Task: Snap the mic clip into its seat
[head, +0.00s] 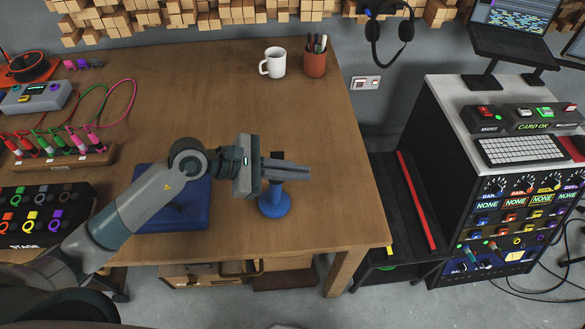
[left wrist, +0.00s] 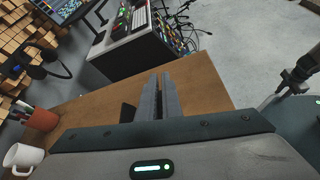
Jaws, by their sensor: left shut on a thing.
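My left gripper (head: 311,171) is over the front right part of the wooden table. Its fingers, also in the left wrist view (left wrist: 160,78), are nearly together, shut on a small dark piece that is mostly hidden. A bit of this piece, which I take to be the mic clip (head: 277,155), sticks out beyond the fingers. A blue stand with a round base (head: 276,207) is directly under the fingers. Its top is hidden, so I cannot tell whether the clip touches it. A dark arm part, likely mine on the right, is at the right edge of the left wrist view; its fingers are unclear.
A blue mat (head: 190,218) lies left of the stand, partly under my left arm. A white mug (head: 273,63) and a red pen cup (head: 315,63) stand at the back. A rack of coloured plugs (head: 62,158) is at left. The table's middle is clear.

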